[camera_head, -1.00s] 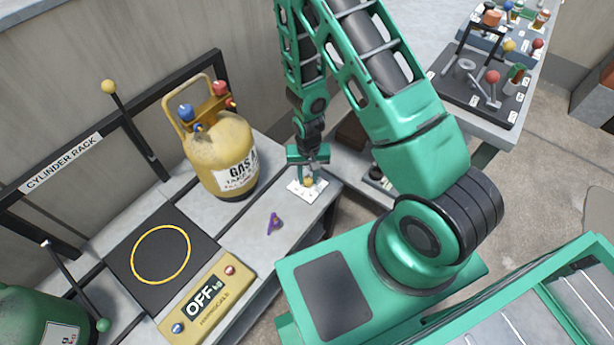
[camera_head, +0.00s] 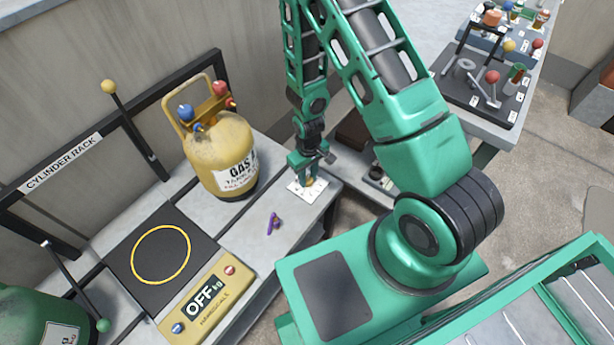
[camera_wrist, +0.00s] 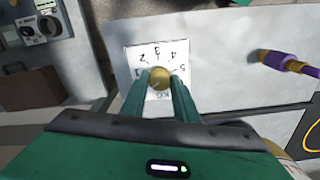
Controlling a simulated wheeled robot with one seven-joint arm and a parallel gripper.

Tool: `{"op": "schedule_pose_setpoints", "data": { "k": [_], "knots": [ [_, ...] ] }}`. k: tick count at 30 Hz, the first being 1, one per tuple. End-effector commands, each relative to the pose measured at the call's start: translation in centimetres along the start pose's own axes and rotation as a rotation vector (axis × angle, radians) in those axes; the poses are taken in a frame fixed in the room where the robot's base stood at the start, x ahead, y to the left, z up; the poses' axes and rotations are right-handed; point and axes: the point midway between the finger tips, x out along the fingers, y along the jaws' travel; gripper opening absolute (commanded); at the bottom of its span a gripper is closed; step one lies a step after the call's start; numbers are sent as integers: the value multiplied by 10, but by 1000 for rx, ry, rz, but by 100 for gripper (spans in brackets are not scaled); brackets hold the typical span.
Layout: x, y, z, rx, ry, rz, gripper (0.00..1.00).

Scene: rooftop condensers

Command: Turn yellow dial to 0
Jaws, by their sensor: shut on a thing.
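The yellow dial (camera_wrist: 160,78) sits on a white card with numbers (camera_wrist: 150,54) around it. In the wrist view I read 1, 2, 3, 4 and 5 along the scale; a 0 is not clear. My gripper (camera_wrist: 160,84) is over the dial with its two fingers shut on the dial's sides. The dial's pointer is too small or hidden to read. In the head view my gripper (camera_head: 308,178) reaches down to the card (camera_head: 300,194) near the bench's right end, and only a little of the dial shows.
A purple tool (camera_head: 273,223) lies left of the card. A yellow gas cylinder (camera_head: 222,152) stands behind it. Bare bench lies between.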

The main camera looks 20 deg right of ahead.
Motion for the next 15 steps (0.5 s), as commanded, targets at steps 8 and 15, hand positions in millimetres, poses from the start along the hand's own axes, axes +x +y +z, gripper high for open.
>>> {"op": "schedule_pose_setpoints", "data": {
  "k": [8, 15],
  "knots": [
    [0, 0, -2, -15, 4, 0, 5],
    [0, 0, -2, -15, 3, 0, 37]
  ]
}}
